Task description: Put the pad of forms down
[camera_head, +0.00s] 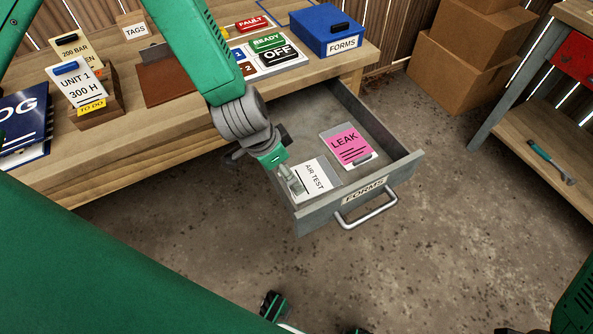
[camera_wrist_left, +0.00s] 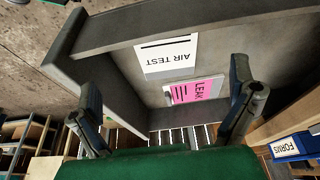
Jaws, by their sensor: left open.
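The white AIR TEST pad (camera_head: 312,178) lies flat in the front left of the open grey drawer (camera_head: 372,188). The pink LEAK pad (camera_head: 347,146) lies to its right, farther back in the drawer. My left gripper (camera_head: 287,176) is over the drawer's left side, partly overlapping the AIR TEST pad in the head view. In the left wrist view, its two fingers (camera_wrist_left: 164,80) are spread wide with nothing held. There, the AIR TEST pad (camera_wrist_left: 168,57) and the LEAK pad (camera_wrist_left: 196,90) show beyond the fingers.
A blue FORMS box (camera_head: 327,28) stands on the wooden bench (camera_head: 150,130) behind the drawer. Status plates, including READY (camera_head: 268,42), and card holders stand along the bench. Cardboard boxes (camera_head: 460,70) are stacked at the back right. The floor in front of the drawer is clear.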

